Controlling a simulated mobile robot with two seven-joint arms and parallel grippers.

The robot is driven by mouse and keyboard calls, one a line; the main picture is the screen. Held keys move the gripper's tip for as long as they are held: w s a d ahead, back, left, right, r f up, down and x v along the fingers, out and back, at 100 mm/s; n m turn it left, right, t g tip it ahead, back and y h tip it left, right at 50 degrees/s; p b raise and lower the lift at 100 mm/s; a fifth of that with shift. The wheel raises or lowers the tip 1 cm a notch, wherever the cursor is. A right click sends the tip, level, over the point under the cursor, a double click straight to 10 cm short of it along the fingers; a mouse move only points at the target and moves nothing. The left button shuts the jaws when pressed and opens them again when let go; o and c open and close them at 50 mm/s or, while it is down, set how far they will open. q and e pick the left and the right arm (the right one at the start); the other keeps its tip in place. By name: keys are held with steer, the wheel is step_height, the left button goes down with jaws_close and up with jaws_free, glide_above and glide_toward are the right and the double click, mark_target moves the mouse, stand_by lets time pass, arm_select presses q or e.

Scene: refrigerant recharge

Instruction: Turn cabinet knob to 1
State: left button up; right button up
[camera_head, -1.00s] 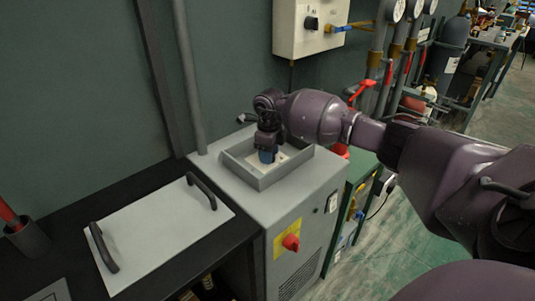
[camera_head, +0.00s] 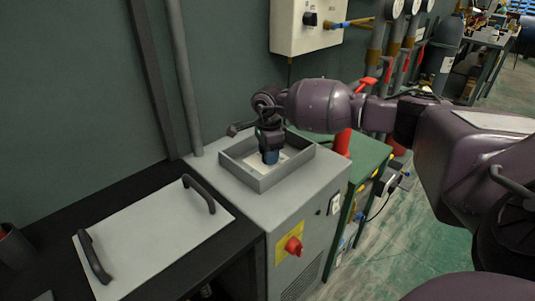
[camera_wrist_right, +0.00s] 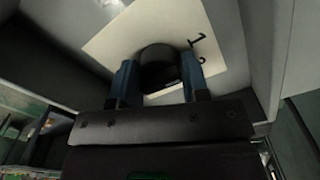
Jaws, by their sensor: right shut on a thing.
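The cabinet (camera_head: 235,205) is a grey box with an open square recess on its top, framed by a raised rim (camera_head: 262,183). My right gripper (camera_head: 270,156) reaches down into the recess from above. In the right wrist view its two blue fingers (camera_wrist_right: 157,82) are shut on the dark round knob (camera_wrist_right: 158,55), one on each side. The knob sits on a pale plate (camera_wrist_right: 105,45) with a printed "1" and part of another mark to its right. The knob's pointer is hidden, so its setting cannot be told. My left gripper is not in view.
A red knob on a yellow plate (camera_head: 289,247) is on the cabinet's front. A white panel with two black handles (camera_head: 150,235) lies on the dark bench at left. A control box (camera_head: 310,24) hangs on the wall behind. A grey pipe (camera_head: 183,80) rises behind the cabinet.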

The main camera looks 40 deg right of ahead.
stand_by(0.4)
steer(key=o, duration=0.9)
steer(key=shift+r, duration=0.1)
step_height(320, 180, up, 10)
steer(key=shift+f+p, duration=0.1)
steer(key=shift+p, duration=0.75)
steer(key=shift+r, duration=0.45)
